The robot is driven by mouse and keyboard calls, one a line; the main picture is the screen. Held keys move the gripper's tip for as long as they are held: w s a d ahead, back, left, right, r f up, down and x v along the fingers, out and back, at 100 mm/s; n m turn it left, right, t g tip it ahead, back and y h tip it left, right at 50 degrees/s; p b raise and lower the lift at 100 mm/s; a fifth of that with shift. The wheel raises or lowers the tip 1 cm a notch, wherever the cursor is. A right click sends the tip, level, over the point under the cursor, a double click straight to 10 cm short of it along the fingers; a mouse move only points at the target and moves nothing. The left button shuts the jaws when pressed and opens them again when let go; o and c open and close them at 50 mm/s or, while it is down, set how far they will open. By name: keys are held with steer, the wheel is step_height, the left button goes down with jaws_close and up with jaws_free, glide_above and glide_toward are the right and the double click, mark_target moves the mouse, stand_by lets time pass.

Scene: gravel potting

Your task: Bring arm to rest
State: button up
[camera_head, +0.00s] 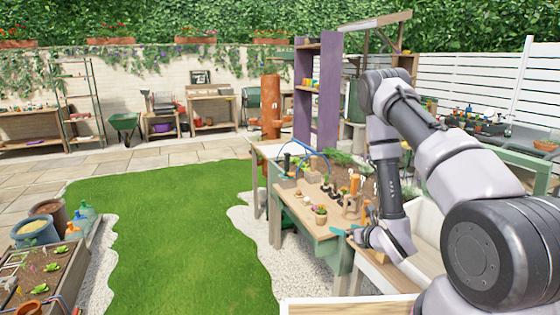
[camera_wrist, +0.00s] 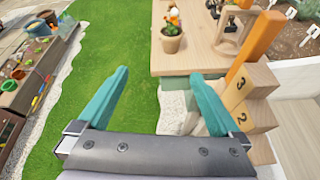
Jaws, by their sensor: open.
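My arm reaches in from the right in the head view and bends down towards the potting table (camera_head: 297,212). My gripper (camera_head: 338,232) is at the table's near right corner.
A wooden block with numbers (camera_wrist: 245,100) and an orange upright piece (camera_wrist: 254,47) are close to the right finger. A planter bed (camera_head: 45,280) is at lower left. A purple shelf (camera_head: 318,95) stands behind the table. The lawn (camera_head: 170,230) is clear.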

steer(key=w+d+r+m+h, duration=0.2)
steer(key=w+d+r+m, duration=0.1)
steer(key=r+m, duration=0.7)
steer(key=w+d+r+m+h, duration=0.3)
steer(key=r+m, duration=0.4)
steer(key=r, duration=0.4)
steer(key=s+d+r+m+g, duration=0.1)
steer(key=s+r+m, duration=0.2)
steer(key=r+m, duration=0.25)
steer(key=s+r+m+g, duration=0.1)
steer(key=s+r+m, duration=0.2)
steer(key=r+m, duration=0.25)
steer(key=s+a+r+m+g, duration=0.1)
steer(key=s+r+m, duration=0.3)
steer(key=s, duration=0.4)
steer(key=s+a+r+m+g+y, duration=0.1)
steer(key=s+a+r+m, duration=0.1)
steer(key=s+r+m, duration=0.2)
steer(key=s+a+r+m+g+y, duration=0.1)
steer(key=s+r+m, duration=0.4)
steer(key=s, duration=0.7)
steer(key=shift+a+m, duration=0.25)
steer(key=shift+m, duration=0.75)
